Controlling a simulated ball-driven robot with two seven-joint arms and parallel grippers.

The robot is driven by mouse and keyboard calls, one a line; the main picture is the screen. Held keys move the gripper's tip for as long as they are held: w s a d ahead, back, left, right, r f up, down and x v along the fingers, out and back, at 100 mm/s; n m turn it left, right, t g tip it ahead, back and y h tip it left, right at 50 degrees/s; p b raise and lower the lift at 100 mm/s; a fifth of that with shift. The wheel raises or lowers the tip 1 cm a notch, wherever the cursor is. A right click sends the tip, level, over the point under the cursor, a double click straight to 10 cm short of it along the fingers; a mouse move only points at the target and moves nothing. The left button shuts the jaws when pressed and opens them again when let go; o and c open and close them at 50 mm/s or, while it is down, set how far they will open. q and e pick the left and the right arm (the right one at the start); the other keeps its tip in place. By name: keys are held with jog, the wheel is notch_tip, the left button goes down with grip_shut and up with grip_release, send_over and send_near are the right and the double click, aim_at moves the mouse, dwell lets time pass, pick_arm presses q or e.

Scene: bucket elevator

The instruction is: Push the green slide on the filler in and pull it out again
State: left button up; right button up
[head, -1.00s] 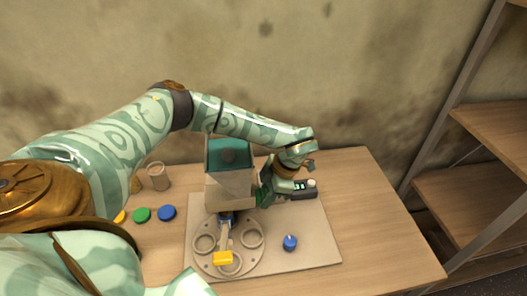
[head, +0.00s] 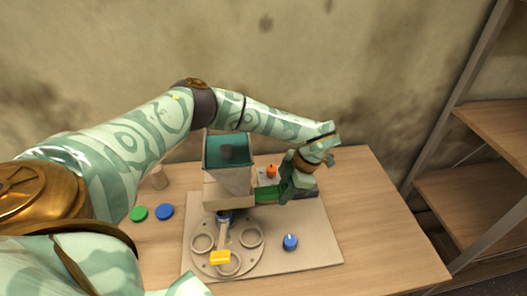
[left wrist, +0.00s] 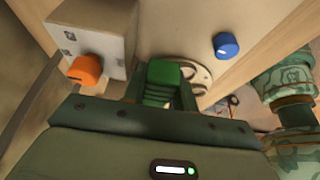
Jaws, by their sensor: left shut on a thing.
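The filler (head: 229,180) is a pale hopper with a teal inside, standing on the board behind the round plate. Its green slide (head: 267,192) sticks out to the right from the filler's lower part. My left gripper (head: 284,191) is shut on the outer end of the slide, to the right of the filler. In the left wrist view the ridged green slide (left wrist: 160,83) lies between the two fingers. The fingers partly cover the slide's end. My right gripper is not in view.
An orange knob (head: 271,171) on a grey box stands just behind the slide. A blue knob (head: 290,242) is at the board's front right. The round plate (head: 245,262) carries rings and a yellow block (head: 220,258). Green (head: 138,213) and blue (head: 165,212) discs lie left.

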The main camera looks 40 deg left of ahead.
pick_arm(q)
jog(key=shift+w+d, duration=0.25)
jog(key=shift+r, duration=0.1)
dwell(0.6)
dwell(1.0)
jog(key=o, duration=0.7)
jog(key=shift+o, duration=0.2)
jog(key=shift+p, duration=0.3)
jog(key=s+a+r+p+v, duration=0.1)
jog(key=s+p+v, duration=0.1)
jog(key=p+v, duration=0.6)
jog(key=v, duration=0.3)
jog(key=shift+a+r, duration=0.15)
jog(key=shift+a, duration=0.05)
